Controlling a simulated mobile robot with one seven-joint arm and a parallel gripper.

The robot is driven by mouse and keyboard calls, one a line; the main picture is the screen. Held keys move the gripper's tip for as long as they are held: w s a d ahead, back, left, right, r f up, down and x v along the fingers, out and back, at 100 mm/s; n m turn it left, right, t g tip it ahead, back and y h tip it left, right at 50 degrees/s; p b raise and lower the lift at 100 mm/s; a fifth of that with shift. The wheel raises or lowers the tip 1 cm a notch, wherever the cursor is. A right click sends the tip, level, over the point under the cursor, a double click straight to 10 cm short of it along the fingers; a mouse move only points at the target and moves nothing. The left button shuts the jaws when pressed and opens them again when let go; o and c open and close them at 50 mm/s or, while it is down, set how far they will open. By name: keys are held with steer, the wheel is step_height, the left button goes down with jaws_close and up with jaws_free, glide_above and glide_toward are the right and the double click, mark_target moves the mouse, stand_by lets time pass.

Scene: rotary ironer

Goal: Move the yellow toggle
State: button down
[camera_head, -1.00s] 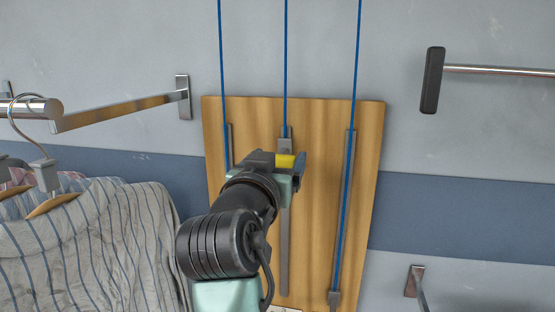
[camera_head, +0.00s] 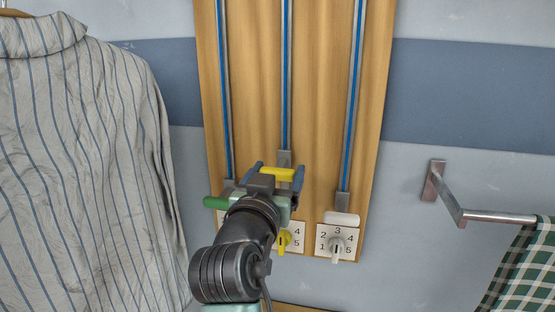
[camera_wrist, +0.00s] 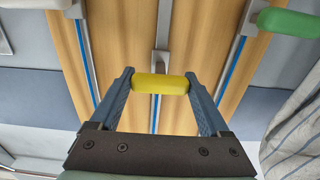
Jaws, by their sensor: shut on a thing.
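The yellow toggle (camera_head: 278,174) is a short rounded bar on the middle of three blue cords, which run along metal rails on a wooden board. My gripper (camera_head: 279,176) is shut on the yellow toggle. In the wrist view the toggle (camera_wrist: 161,84) lies crosswise between my two blue fingers (camera_wrist: 161,88), one at each end. In the head view the toggle sits near the low end of the middle rail, just above a dial plate with a yellow knob (camera_head: 285,240). My arm hides part of that plate.
A green toggle (camera_head: 214,203) sits on the left cord and a white toggle (camera_head: 342,218) on the right cord, both close by. A white dial (camera_head: 337,246) is below right. A striped shirt (camera_head: 75,150) hangs left; a metal rail (camera_head: 495,217) with checked cloth is right.

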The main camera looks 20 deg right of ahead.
step_height(320, 180, down, 8)
steer(key=b, duration=0.4)
steer(key=shift+f, duration=0.3)
jaws_free()
steer(key=shift+r, duration=0.2)
steer(key=shift+s, duration=0.1)
steer(key=b+v, duration=0.1)
steer(key=v, duration=1.1)
steer(key=shift+s+a+b, duration=0.25)
steer(key=shift+s+b, duration=0.05)
steer(key=shift+b, duration=0.1)
steer(key=s+a+r+n+t+y+p, duration=0.2)
steer(key=s+a+r+t+y+p, duration=0.1)
steer(key=r, duration=0.9)
steer(key=s+a+r+n+t+y+p, duration=0.2)
steer(key=s+a+r+t+y+p, duration=0.1)
steer(key=r, duration=0.9)
steer(key=s+a+r+n+t+y+p, duration=0.2)
steer(key=s+a+r+t+y+p, duration=0.2)
steer(key=r, duration=0.8)
steer(key=shift+a+r+n+t+p, duration=0.25)
steer(key=shift+a+n+t+p, duration=0.35)
steer(key=shift+t, duration=0.6)
